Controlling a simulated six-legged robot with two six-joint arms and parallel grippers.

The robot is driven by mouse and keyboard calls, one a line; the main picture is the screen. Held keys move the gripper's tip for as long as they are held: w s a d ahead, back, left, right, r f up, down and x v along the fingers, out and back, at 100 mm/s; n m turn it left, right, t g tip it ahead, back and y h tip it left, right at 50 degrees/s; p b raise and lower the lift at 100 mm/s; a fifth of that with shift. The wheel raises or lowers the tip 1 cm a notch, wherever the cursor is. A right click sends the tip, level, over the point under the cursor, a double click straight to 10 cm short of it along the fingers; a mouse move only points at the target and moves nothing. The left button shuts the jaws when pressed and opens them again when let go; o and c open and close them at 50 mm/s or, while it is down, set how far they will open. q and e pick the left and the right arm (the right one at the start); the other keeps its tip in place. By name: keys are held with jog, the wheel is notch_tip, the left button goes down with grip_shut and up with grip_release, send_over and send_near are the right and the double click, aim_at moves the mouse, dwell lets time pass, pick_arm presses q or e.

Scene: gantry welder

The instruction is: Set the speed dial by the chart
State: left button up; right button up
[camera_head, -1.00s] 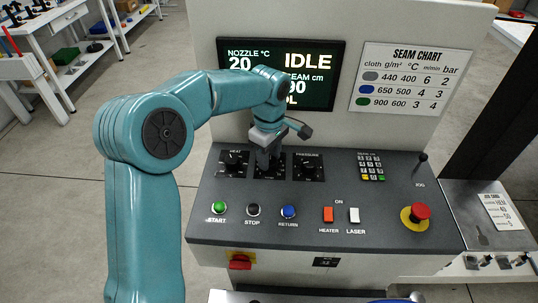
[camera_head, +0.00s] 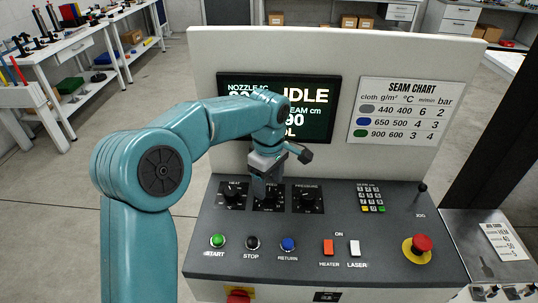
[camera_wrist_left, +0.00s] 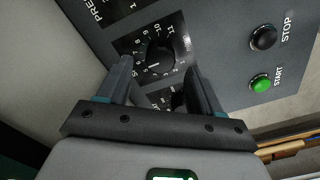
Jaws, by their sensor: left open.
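The speed dial (camera_head: 268,204) is the middle of three black dials on the sloping console, partly hidden by my left gripper (camera_head: 264,188). In the left wrist view my left gripper (camera_wrist_left: 159,64) is open, its fingers apart on either side of the speed dial's black knob (camera_wrist_left: 158,58). Contact cannot be told. The knob's white numbers show around it. The seam chart (camera_head: 405,112) on the upright panel lists grey 440 400 6 2, blue 650 500 4 3 and green 900 600 3 4. My right gripper is out of view.
The heat dial (camera_head: 232,195) and pressure dial (camera_head: 307,199) sit close on either side. Start (camera_head: 217,241), stop and return buttons lie in front. A red emergency button (camera_head: 422,243) and jog stick (camera_head: 422,190) are right. The screen (camera_head: 318,105) reads IDLE. A job card (camera_head: 504,241) lies right.

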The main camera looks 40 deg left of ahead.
aim_at(269, 192)
pick_arm(q)
notch_tip(269, 192, up, 14)
jog(key=p, duration=0.1)
jog(key=shift+p, duration=0.4)
jog(key=shift+s+f, duration=0.1)
